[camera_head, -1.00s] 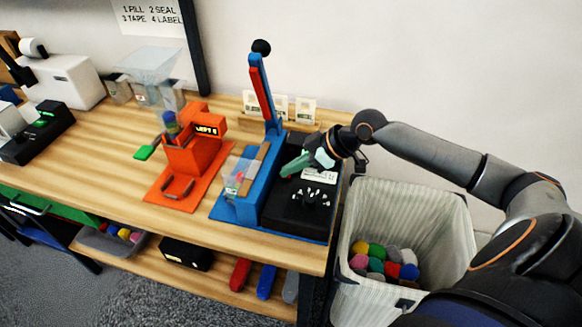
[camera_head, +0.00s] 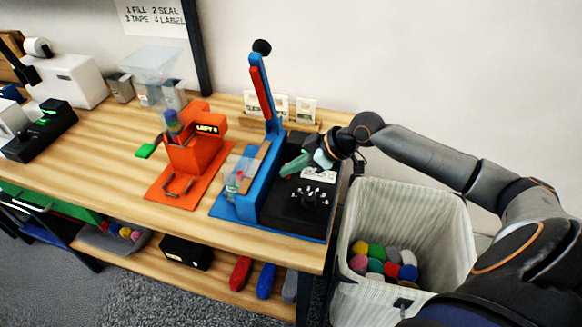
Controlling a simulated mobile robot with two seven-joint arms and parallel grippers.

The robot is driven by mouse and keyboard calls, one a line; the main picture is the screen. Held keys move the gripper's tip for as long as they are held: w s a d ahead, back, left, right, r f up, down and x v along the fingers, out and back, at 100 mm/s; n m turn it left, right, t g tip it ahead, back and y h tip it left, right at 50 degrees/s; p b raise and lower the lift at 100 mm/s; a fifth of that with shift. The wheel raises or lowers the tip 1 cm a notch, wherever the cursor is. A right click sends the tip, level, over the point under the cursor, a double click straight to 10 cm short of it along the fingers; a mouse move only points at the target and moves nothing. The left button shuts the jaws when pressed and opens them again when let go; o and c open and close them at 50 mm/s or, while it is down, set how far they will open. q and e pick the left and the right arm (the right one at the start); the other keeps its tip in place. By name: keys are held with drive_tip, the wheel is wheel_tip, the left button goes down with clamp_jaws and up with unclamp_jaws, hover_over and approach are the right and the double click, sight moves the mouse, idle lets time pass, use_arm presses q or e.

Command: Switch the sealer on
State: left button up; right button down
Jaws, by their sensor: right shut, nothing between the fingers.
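The sealer (camera_head: 246,203) is a blue machine on the right part of the table, with an upright blue and red lever (camera_head: 262,92) topped by a black knob. Its black control box (camera_head: 283,216) carries a dark dial (camera_head: 311,197) and a white label (camera_head: 318,174). My right gripper (camera_head: 286,172) is shut and empty, with its green fingertips over the back part of the control box, behind the dial. Whether the fingertips touch the box cannot be told. The switch itself cannot be made out and may be hidden by the gripper. My left gripper is not in view.
An orange machine (camera_head: 196,158) with a hopper stands left of the sealer. Small cards (camera_head: 305,110) stand in a wooden holder behind it. A white bin (camera_head: 437,240) with several coloured pieces stands right of the table, under my right arm.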

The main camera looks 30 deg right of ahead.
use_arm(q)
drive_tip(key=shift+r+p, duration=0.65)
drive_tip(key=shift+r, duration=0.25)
use_arm(e)
drive_tip(key=shift+r, duration=0.75)
drive_tip(key=shift+a+r+p, duration=0.1)
drive_tip(key=shift+r+p, duration=0.5)
wheel_tip(320, 180, up, 3)
drive_tip(key=shift+a+f+p, duration=0.1)
drive_tip(key=shift+f+p, duration=0.1)
drive_tip(key=shift+p, duration=0.15)
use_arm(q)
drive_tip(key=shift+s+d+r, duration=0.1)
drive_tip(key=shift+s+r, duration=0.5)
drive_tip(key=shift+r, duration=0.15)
use_arm(e)
drive_tip(key=s+a+v, duration=0.1)
drive_tip(key=v, duration=0.9)
drive_tip(key=shift+s, duration=0.1)
drive_tip(key=shift+d, duration=0.1)
